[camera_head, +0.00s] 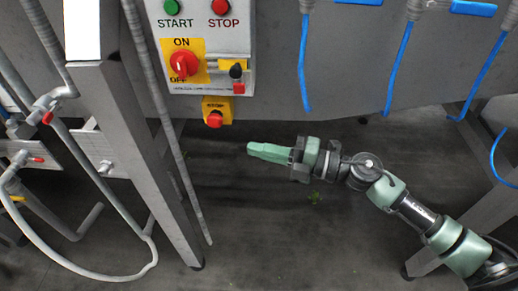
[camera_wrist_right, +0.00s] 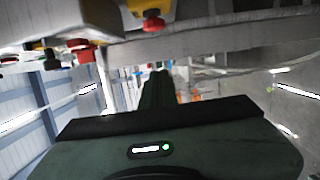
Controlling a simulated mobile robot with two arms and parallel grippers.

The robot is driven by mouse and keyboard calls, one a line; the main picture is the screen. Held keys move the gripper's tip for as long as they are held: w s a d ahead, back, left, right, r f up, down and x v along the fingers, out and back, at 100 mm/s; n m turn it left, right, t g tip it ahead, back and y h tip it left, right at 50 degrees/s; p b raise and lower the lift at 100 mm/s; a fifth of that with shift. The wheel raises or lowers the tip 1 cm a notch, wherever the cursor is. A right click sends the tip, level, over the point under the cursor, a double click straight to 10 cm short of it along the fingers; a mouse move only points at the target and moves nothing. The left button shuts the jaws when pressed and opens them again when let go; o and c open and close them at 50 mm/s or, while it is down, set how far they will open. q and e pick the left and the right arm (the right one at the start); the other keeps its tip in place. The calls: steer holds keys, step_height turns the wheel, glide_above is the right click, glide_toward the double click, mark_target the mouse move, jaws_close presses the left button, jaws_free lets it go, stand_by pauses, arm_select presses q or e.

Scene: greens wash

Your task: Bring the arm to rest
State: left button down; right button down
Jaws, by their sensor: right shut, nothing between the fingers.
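My right arm (camera_head: 414,212) comes in from the lower right of the head view. It reaches left in front of the machine, above the dark floor. My right gripper (camera_head: 252,149) is green, points left and is shut with nothing in it. It is below and to the right of the yellow-backed red button, apart from it. In the right wrist view its closed fingers (camera_wrist_right: 157,88) stand up at the middle, past the dark green gripper body. My left gripper is not in view.
A control box (camera_head: 205,47) carries START and STOP buttons and a red ON/OFF knob (camera_head: 184,65). A red button (camera_head: 215,118) hangs below it. A metal post (camera_head: 140,150) and pipes stand at left. Blue hoses (camera_head: 400,65) hang at right. The floor (camera_head: 270,235) below the gripper is mostly clear.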

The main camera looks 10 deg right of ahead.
stand_by(0.3)
steer(key=w+d+f+m+t+h, duration=0.3)
steer(key=d+f+m, duration=0.2)
steer(key=f, duration=0.3)
steer(key=w+d+f+m+t+h, duration=0.2)
steer(key=w+d+f+m+h, duration=0.15)
steer(key=f+m, duration=0.35)
steer(key=s+d+f+m+g+h, duration=0.1)
steer(key=s+d+f+m+h, duration=0.15)
steer(key=f, duration=0.55)
steer(key=s+d+f+m+h, duration=0.2)
steer(key=s+d+f+m, duration=0.1)
steer(key=f, duration=0.5)
steer(key=s+d+f+m+g+h, duration=0.1)
steer(key=s+d+f+m+h, duration=0.15)
steer(key=f, duration=0.45)
steer(key=s+f+m+g+h, duration=0.2)
steer(key=s+f+m+g, duration=0.3)
steer(key=s+f, duration=1.25)
steer(key=s+a+f+g, duration=0.1)
steer(key=s+f+g, duration=0.1)
steer(key=s, duration=0.5)
steer(key=s+a+f+m+g, duration=0.1)
steer(key=s+a+f+g, duration=0.1)
steer(key=s, duration=0.6)
steer(key=s+a+f+m+g, duration=0.1)
steer(key=s+f+g, duration=0.1)
steer(key=s, duration=0.5)
steer(key=shift+s+a+f, duration=0.35)
steer(key=shift+f, duration=0.4)
